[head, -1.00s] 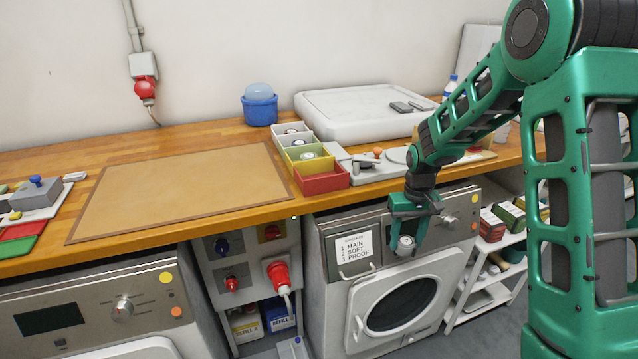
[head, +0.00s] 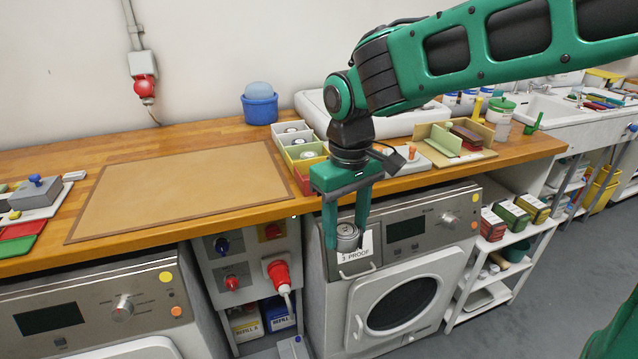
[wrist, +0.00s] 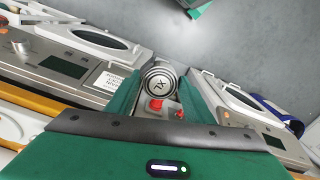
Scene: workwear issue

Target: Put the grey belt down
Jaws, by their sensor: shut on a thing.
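The belt touches no surface that I can see.
A tan mat (head: 180,190) lies bare on the wooden counter (head: 215,140). Several small bins (head: 297,146) stand right of it, partly behind my arm. A blue tub (head: 260,108) stands behind. A red plug (head: 280,273) juts out below the counter.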

